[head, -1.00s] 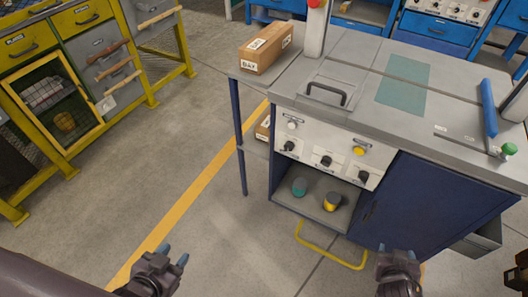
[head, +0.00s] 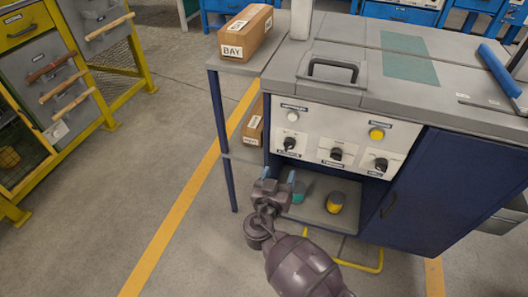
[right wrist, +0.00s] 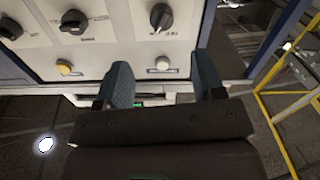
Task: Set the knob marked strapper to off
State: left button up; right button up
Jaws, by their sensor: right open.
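The white control panel (head: 312,150) on the blue cabinet carries three black knobs in a row: a left knob (head: 290,143), a middle knob (head: 336,154) and a right knob (head: 381,164). I cannot read for certain which label says strapper. My right gripper (head: 278,175) is open and empty, below the left knob and apart from the panel. In the right wrist view, where the panel shows upside down, the left knob (right wrist: 161,17) lies beyond the gap between my open fingers (right wrist: 163,72). My left gripper is out of view.
A white button (head: 293,116) and a yellow button (head: 376,134) sit above the knobs. A black handle (head: 338,66) is on top. A side shelf holds a box (head: 246,32).

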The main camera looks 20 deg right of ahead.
aim_at(288, 148)
jog(key=x, duration=1.1)
jog(key=shift+a+r+b, duration=0.15)
jog(key=shift+b, duration=0.2)
jog(key=shift+c, duration=0.3)
jog(key=c, duration=0.9)
jog(key=shift+o, duration=0.2)
